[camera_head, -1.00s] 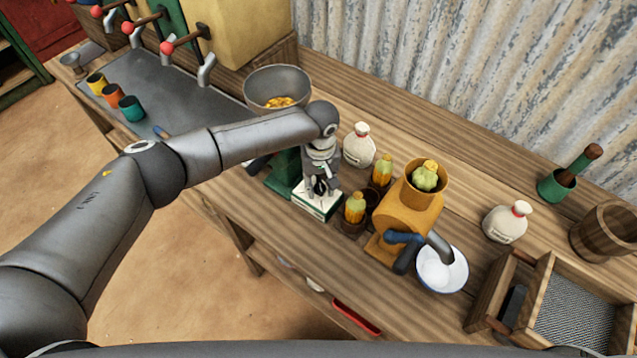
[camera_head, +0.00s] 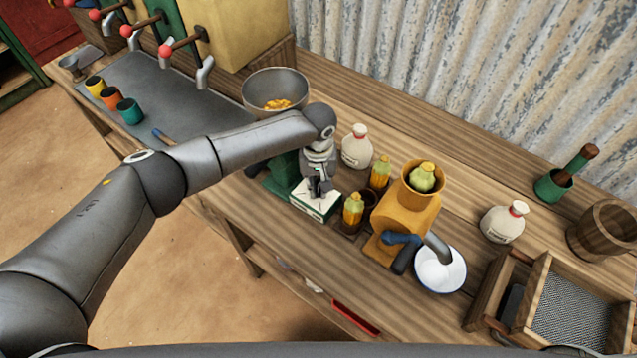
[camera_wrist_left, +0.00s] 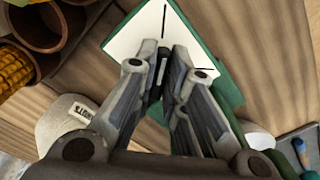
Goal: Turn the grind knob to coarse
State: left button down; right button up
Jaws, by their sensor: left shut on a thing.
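The grind knob (camera_wrist_left: 163,70) is a small dark piece at the middle of a white dial plate (camera_wrist_left: 137,43) with black marks, on a green-edged base. In the head view the dial plate (camera_head: 313,203) faces up near the front of the bench, beside a green body (camera_head: 281,178) partly hidden by my arm. My left gripper (camera_head: 317,188) points down at the plate. In the left wrist view its fingertips (camera_wrist_left: 164,66) are closed on the knob, which they mostly hide. Which mark the knob points to cannot be told. My right gripper is not in view.
A metal bowl (camera_head: 276,92) with yellow pieces stands behind my left forearm. A white sack (camera_head: 356,148), corn cobs in pots (camera_head: 353,211) and a yellow hand mill (camera_head: 400,218) stand close on the right.

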pick_arm(q)
jog(key=m+p, duration=0.1)
jog(key=m, duration=0.4)
jog(key=shift+a, duration=0.2)
jog(key=m, duration=0.5)
jog(key=shift+w+a, duration=0.1)
jog(key=shift+a, duration=0.05)
jog(key=shift+m, duration=0.3)
jog(key=c, duration=1.5)
grip_release()
notch_tip(320, 180, up, 7)
jog(key=shift+r, duration=0.2)
